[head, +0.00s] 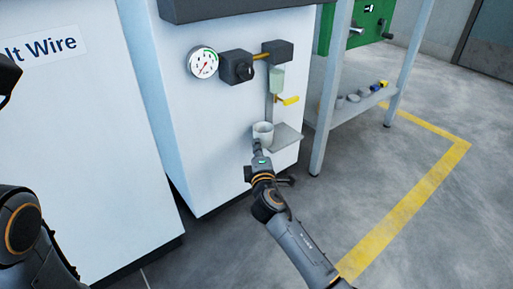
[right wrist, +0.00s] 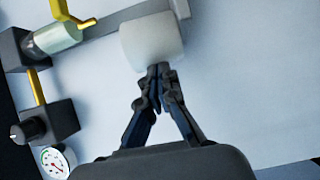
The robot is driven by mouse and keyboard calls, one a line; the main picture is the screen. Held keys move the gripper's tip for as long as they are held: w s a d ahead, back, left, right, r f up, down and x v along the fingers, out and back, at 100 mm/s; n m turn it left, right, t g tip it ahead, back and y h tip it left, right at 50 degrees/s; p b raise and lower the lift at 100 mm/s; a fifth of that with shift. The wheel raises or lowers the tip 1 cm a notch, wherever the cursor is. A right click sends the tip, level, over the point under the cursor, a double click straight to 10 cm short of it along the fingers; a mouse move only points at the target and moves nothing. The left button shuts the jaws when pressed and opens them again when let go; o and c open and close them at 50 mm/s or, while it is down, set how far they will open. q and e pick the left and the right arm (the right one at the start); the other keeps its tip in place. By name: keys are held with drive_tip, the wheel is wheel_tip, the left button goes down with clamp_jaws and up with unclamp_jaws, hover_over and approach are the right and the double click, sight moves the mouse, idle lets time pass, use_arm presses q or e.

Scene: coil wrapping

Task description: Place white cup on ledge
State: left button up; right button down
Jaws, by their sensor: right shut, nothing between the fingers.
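The white cup (head: 263,133) is at the left end of the small grey ledge (head: 287,139) on the white machine's front. I cannot tell how much of its base rests on the ledge. My right gripper (head: 258,150) is just in front of the cup. In the right wrist view the fingertips (right wrist: 160,69) are shut together at the near side of the cup (right wrist: 152,42), with nothing between them.
Above the ledge are a yellow-handled valve (head: 289,100), a black knob box (head: 237,67) and a pressure gauge (head: 203,63). A grey rack (head: 340,112) with several small items stands to the right. The floor inside the yellow line (head: 400,215) is clear.

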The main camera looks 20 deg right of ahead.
sight(271, 138)
drive_tip(key=w+d, duration=0.1)
drive_tip(key=d, duration=0.1)
drive_tip(key=w+d, duration=0.1)
drive_tip(key=d, duration=0.1)
drive_tip(key=w+d, duration=0.2)
drive_tip(key=shift+w+p, duration=0.1)
drive_tip(key=shift+p, duration=0.2)
drive_tip(key=shift+a, duration=0.1)
